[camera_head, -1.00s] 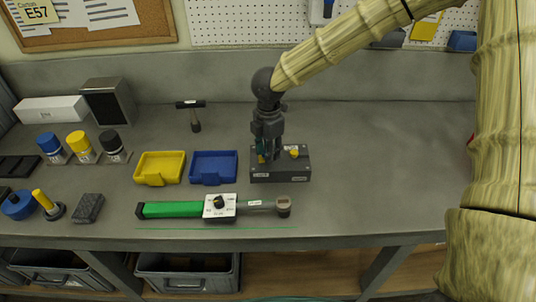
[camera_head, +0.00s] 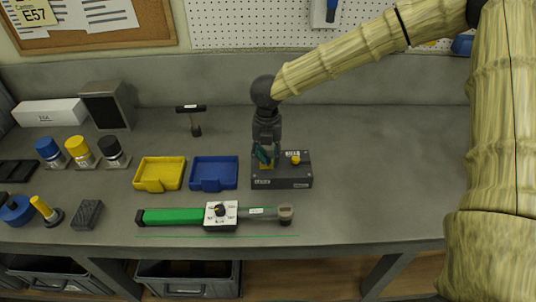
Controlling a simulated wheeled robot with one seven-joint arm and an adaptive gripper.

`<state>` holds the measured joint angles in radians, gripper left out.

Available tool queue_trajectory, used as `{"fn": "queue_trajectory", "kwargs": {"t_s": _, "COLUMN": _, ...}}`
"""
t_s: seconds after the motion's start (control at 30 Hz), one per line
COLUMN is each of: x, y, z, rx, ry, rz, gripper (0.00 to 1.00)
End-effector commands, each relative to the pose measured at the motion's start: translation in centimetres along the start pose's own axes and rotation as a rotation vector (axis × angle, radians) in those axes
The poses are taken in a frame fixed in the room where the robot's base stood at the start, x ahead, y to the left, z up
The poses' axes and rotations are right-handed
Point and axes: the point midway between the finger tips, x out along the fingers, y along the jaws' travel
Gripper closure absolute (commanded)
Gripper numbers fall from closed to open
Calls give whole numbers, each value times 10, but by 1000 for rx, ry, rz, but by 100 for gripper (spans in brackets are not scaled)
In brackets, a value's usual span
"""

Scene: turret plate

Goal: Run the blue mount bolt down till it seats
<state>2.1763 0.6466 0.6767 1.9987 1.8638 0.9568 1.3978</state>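The dark turret plate block (camera_head: 292,184) lies on the grey bench with small white labels on its front and top. A yellow-headed bolt (camera_head: 295,159) stands on its right part. My gripper (camera_head: 266,160) points straight down over the left part of the block, its fingers low and close to the block's top. A teal piece shows at the fingers, and a bit of yellow shows just below them. No blue mount bolt can be made out; the fingers cover that spot. Whether the fingers are open or shut on something is too small to tell.
A green-handled torque wrench (camera_head: 172,217) with a white dial box lies in front. A yellow tray (camera_head: 160,186) and a blue tray (camera_head: 213,185) stand left of the block. The bench right of the block is clear.

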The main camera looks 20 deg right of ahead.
Motion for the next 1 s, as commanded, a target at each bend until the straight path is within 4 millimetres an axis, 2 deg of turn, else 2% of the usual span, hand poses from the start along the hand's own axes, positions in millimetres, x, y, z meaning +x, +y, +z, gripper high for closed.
{"fn": "queue_trajectory", "kwargs": {"t_s": 1.0, "x": -4, "y": -1, "z": -2, "rx": -781, "ry": 4, "rz": -1, "gripper": 68}}
